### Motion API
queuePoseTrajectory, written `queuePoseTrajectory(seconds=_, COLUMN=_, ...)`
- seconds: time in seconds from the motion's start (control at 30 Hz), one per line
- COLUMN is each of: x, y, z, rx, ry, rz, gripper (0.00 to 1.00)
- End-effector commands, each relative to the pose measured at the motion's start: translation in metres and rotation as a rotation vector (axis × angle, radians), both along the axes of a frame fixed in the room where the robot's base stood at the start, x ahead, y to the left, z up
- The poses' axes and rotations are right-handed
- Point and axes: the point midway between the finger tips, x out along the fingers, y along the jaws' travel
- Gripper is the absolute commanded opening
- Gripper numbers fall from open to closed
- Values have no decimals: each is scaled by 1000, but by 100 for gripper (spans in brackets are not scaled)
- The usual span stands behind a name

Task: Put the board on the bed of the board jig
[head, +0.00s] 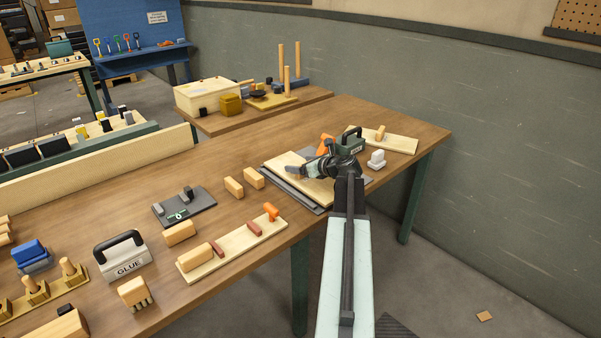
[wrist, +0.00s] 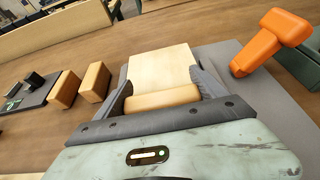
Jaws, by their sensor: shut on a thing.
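The board (head: 290,172) is a flat pale wooden panel, and it also shows in the wrist view (wrist: 163,66). A rounded wooden block (wrist: 163,97) sits at its near edge, between my fingers. My gripper (head: 300,170) is shut on the board at this block, with one dark finger on each side; it shows large in the wrist view (wrist: 163,92). A grey flat slab (head: 297,196), which looks like the board jig, lies under and around the board. The board overlaps the slab; I cannot tell whether it touches the slab or hangs just above it.
An orange handle (wrist: 270,42) stands on the grey surface right of the board. A green box (head: 351,142) and a white object (head: 376,160) stand behind my wrist. Two wooden blocks (head: 234,186) and a dark plate (head: 195,205) lie to the left.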

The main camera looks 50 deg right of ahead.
Motion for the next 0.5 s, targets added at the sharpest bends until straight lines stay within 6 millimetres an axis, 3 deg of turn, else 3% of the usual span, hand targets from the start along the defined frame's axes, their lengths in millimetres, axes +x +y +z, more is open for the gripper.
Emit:
queuePoseTrajectory(seconds=0.03, x=0, y=0, z=-14, rx=1, ry=-1, rz=0, gripper=12)
queuePoseTrajectory(seconds=0.4, x=0, y=1, z=-14, rx=0, ry=-1, rz=1, gripper=12)
queuePoseTrajectory(seconds=0.43, x=0, y=1, z=-13, rx=0, ry=0, rz=1, gripper=90)
queuePoseTrajectory(seconds=0.47, x=0, y=1, z=-12, rx=0, ry=0, rz=1, gripper=98)
queuePoseTrajectory(seconds=0.5, x=0, y=1, z=-12, rx=0, ry=0, rz=1, gripper=100)
